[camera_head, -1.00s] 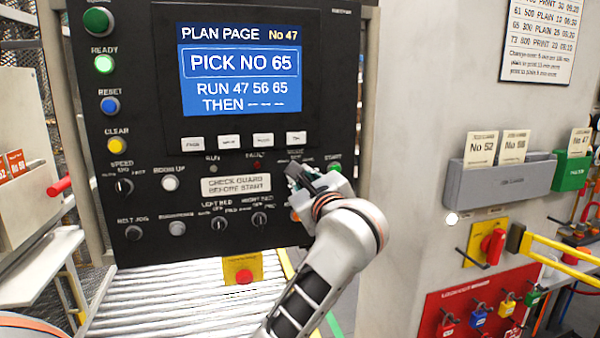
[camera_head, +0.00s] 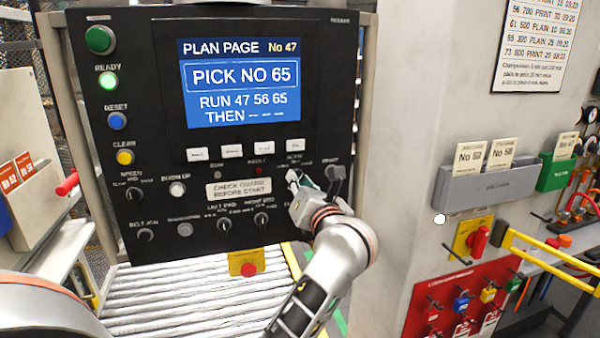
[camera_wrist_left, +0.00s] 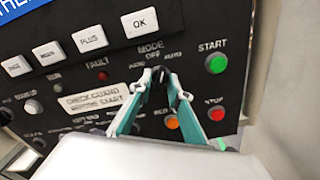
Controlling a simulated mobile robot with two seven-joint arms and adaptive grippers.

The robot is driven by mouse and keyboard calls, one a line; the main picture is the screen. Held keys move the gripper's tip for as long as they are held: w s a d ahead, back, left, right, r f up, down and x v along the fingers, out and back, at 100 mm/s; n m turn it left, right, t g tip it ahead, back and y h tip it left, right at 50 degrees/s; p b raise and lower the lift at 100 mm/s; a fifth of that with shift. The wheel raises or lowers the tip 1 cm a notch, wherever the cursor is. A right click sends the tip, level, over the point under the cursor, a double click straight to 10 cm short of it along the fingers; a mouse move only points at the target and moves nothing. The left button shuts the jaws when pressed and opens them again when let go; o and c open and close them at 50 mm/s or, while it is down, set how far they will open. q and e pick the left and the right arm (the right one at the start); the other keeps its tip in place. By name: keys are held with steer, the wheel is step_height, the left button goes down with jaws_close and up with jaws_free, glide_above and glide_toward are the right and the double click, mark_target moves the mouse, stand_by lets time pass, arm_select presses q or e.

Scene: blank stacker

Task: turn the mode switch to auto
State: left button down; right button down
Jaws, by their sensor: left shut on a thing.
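The mode switch (camera_wrist_left: 157,92) is a dark knob on the black control panel, under the printed words MODE, OFF and AUTO. My left gripper (camera_wrist_left: 158,78) is shut on it, with a teal-edged finger on each side of the knob. In the head view my left gripper (camera_head: 297,184) reaches the panel's lower right from below. There the hand and fingers mostly hide the switch. I cannot tell which mark the knob points to.
The green START button (camera_wrist_left: 216,63) and red STOP button (camera_wrist_left: 216,112) sit right of the switch. An orange button (camera_wrist_left: 172,122) is just below it. The screen (camera_head: 245,82) reads PICK NO 65. A yellow box with a red button (camera_head: 245,265) is below the panel.

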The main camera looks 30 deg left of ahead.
arm_select(q)
steer(key=shift+m, duration=1.7)
arm_select(e)
steer(key=shift+s+d+f, duration=0.15)
steer(key=shift+s+f, duration=0.05)
steer(key=shift+s, duration=0.1)
arm_select(q)
steer(key=c, duration=2.2)
jaws_free()
